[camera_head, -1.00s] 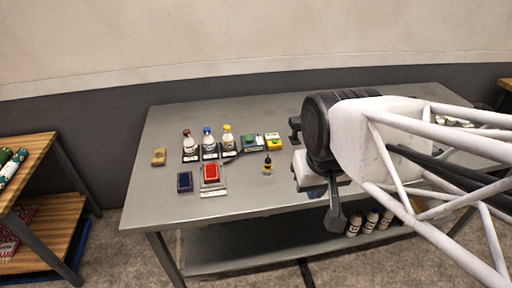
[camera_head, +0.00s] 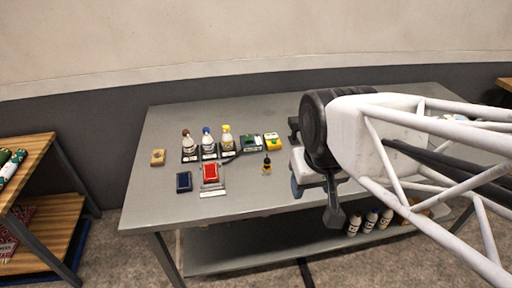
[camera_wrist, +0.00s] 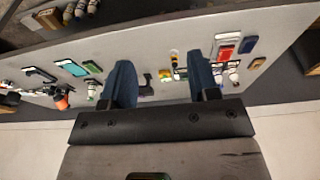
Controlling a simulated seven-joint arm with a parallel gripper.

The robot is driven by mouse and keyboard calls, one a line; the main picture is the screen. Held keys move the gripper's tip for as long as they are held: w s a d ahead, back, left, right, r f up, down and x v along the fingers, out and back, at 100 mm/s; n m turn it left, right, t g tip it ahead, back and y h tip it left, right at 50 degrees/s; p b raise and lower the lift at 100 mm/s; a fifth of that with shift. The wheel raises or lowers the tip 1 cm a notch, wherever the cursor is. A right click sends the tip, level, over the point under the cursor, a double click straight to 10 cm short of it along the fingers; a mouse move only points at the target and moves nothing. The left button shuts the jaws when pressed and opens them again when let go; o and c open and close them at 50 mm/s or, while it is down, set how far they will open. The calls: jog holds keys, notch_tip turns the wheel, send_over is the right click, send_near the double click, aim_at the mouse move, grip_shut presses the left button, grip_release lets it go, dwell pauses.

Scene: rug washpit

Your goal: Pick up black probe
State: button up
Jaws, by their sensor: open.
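My gripper (camera_wrist: 162,84) is open and empty above the table, its two blue fingers apart in the wrist view. In the head view one blue fingertip (camera_head: 296,187) shows under the white wrist. A slim dark piece (camera_head: 229,156) lies beside the green-and-black meter (camera_head: 251,143), left of my gripper; it looks like the black probe, but it is too small to be sure. In the wrist view that spot is near or behind the right finger. A black bracket-like thing (camera_wrist: 146,85) shows between the fingers.
The front left is clear.

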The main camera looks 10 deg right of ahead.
jog(key=w+f+n, duration=0.1)
jog(key=w+n, duration=0.2)
jog(key=w, duration=0.6)
jog(key=n+g, duration=0.3)
jog(key=n, duration=0.7)
send_over(267, 159)
jog(key=f, duration=1.5)
jog(key=shift+s+f, duration=0.2)
jog(key=shift+s, duration=0.2)
jog(key=shift+w+f, duration=0.4)
jog(key=shift+f, duration=0.05)
jog(key=shift+f, duration=1.3)
jog(key=shift+f, duration=2.6)
